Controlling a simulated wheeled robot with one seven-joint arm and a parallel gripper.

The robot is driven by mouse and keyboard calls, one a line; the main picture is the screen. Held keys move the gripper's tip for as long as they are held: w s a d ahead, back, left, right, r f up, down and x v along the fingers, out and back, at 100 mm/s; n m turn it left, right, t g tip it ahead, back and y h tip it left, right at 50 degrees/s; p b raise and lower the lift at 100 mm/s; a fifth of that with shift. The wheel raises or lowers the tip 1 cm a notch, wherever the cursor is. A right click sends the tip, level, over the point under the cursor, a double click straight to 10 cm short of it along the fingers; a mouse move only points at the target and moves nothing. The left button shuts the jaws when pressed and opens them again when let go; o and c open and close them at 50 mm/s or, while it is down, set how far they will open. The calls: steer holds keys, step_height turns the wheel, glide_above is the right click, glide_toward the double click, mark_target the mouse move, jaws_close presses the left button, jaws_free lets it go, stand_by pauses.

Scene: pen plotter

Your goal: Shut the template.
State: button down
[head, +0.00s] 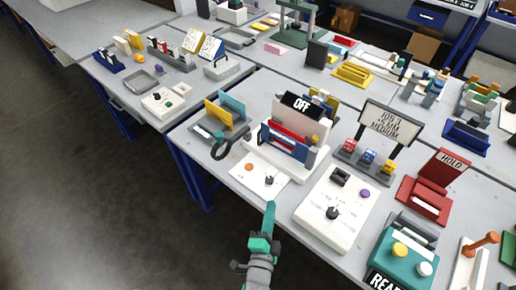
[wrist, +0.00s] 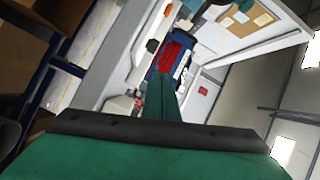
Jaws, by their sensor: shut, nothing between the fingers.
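My gripper (head: 270,207) is shut and empty, its teal fingers pointing up the picture at the table's front edge, just short of a white machine. In the wrist view, the shut fingers (wrist: 160,85) point toward the blue frame (wrist: 164,43) and red panel (wrist: 170,57), and hide part of the machine.
An "OFF" sign (head: 301,104) tops the machine. To its left is a grey stand (head: 211,132) with yellow and blue plates and a black ring. To the right are a white control box (head: 337,207) and a teal box (head: 404,262). The floor at left is clear.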

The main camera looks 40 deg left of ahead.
mark_target(259, 140)
steer(key=w+a+r, duration=0.1)
steer(key=a, duration=0.2)
steer(key=w+a+r+m+y, duration=0.1)
steer(key=w+a, duration=0.1)
steer(key=a, duration=0.1)
steer(key=w+a+r+m+y, duration=0.1)
steer(key=a, duration=0.2)
steer(key=shift+w+a+r+g, duration=0.1)
steer(key=shift+w+g, duration=0.3)
steer(key=x, duration=1.4)
steer(key=shift+s+a+r, duration=0.1)
steer(key=shift+r, duration=0.05)
steer(key=shift+w+a+r, duration=0.1)
steer(key=shift+w+a, duration=0.15)
steer(key=shift+w, duration=0.55)
steer(key=shift+w+a+r, duration=0.1)
steer(key=shift+a, duration=0.05)
steer(key=shift+w, duration=0.1)
